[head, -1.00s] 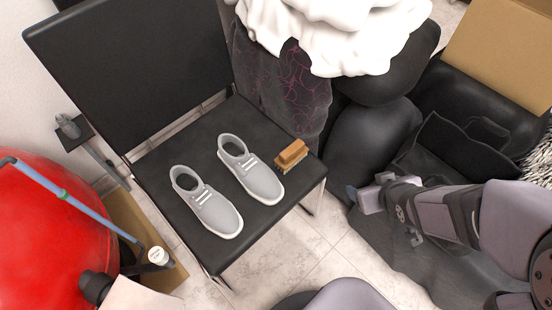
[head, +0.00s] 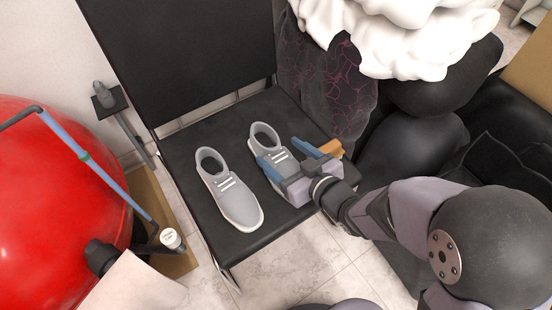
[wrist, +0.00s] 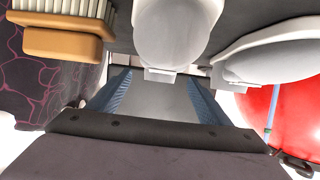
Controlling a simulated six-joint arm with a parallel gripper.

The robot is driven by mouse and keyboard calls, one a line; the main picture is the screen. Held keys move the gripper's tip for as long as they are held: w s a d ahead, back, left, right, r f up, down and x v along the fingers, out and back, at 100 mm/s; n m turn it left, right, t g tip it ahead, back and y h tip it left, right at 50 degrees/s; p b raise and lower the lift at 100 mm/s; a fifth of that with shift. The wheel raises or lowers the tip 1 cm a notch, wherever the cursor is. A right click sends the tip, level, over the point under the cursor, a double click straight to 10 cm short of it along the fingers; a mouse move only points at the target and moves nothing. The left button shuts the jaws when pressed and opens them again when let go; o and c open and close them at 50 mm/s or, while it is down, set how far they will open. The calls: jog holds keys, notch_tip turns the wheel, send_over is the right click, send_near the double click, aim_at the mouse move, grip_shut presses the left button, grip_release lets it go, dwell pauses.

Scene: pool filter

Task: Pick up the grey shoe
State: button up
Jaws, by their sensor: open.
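Two grey shoes with white laces sit side by side on the black chair seat (head: 190,148). The left shoe (head: 228,192) is in full view. The right shoe (head: 264,134) is partly hidden by my gripper (head: 277,152), which is open over its front part, with one blue finger to each side of the shoe. In the wrist view, the right shoe (wrist: 172,32) is ahead of the open fingers (wrist: 160,84), roughly centred between them. The left shoe (wrist: 268,52) shows at the right there. The gripper's height above the shoe is hard to tell.
A wooden brush (head: 331,147) lies close to the right finger and shows in the wrist view (wrist: 62,42). The chair back (head: 180,60) rises behind the shoes. A red ball (head: 50,200) is at left; a black bag (head: 415,150) and dark patterned cloth (head: 325,85) are at right.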

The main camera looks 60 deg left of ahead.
aim_at(268, 143)
jog(key=shift+b+x, duration=1.1)
jog(key=shift+x, duration=2.3)
jog(key=shift+r, duration=0.15)
jog(key=c, duration=1.4)
